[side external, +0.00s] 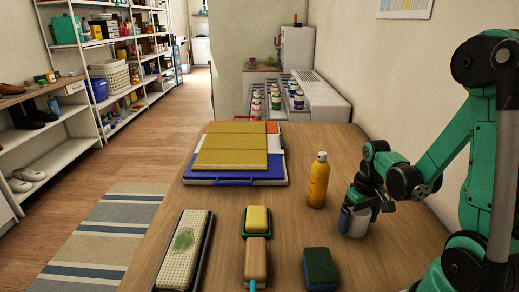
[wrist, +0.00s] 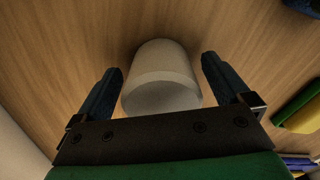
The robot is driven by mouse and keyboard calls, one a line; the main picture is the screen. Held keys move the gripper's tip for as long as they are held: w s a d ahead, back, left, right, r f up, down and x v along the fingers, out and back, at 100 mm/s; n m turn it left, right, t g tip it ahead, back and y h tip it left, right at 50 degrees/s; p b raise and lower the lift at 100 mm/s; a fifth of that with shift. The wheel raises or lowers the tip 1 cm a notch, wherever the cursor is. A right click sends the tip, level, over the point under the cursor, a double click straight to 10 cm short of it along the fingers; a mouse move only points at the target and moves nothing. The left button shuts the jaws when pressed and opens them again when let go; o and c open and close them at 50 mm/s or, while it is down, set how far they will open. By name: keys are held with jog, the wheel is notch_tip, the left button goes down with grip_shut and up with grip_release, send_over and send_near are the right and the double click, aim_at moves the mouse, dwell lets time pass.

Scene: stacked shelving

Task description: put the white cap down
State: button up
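The white cap (side external: 353,223) appears to stand upright on the wooden table, at the right side in the side external view. In the wrist view the white cap (wrist: 161,78) is a pale rounded cylinder between my two fingers. My gripper (side external: 358,205) is low over the table, around the cap. In the wrist view my gripper (wrist: 162,68) is open, with one dark blue finger on each side of the cap and a narrow gap showing on both sides. In the side external view the fingers hide part of the cap's upper half.
A yellow bottle (side external: 318,181) stands just left of the cap. A green and blue sponge (side external: 320,268), a yellow sponge (side external: 257,221) and a brown-topped brush (side external: 256,259) lie nearer the front. A blue-edged case (side external: 235,182) with yellow boards lies behind. Bare table (side external: 285,238) shows between them.

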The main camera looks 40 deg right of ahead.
notch_tip(320, 180, up, 12)
jog(key=shift+r, duration=0.1)
jog(key=w+a+n+t, duration=0.2)
jog(key=w+a+t, duration=0.15)
jog(key=a, duration=0.45)
jog(key=w+a+n+t, duration=0.2)
jog(key=w+a+t, duration=0.15)
jog(key=a, duration=0.35)
jog(key=d+r+n+g+h, duration=0.1)
jog(key=r+n+g, duration=0.15)
jog(key=r, duration=0.45)
jog(key=w+d+r+n+g+h, duration=0.15)
jog(key=r+n, duration=0.25)
jog(key=r, duration=0.4)
jog(key=d+r+n+g+h, duration=0.1)
jog(key=r+n+g+h, duration=0.15)
jog(key=r, duration=0.45)
jog(key=x, duration=0.9)
jog(key=shift+w+f+t+y, duration=0.15)
jog(key=shift+f+t+y, duration=0.15)
jog(key=shift+t, duration=0.05)
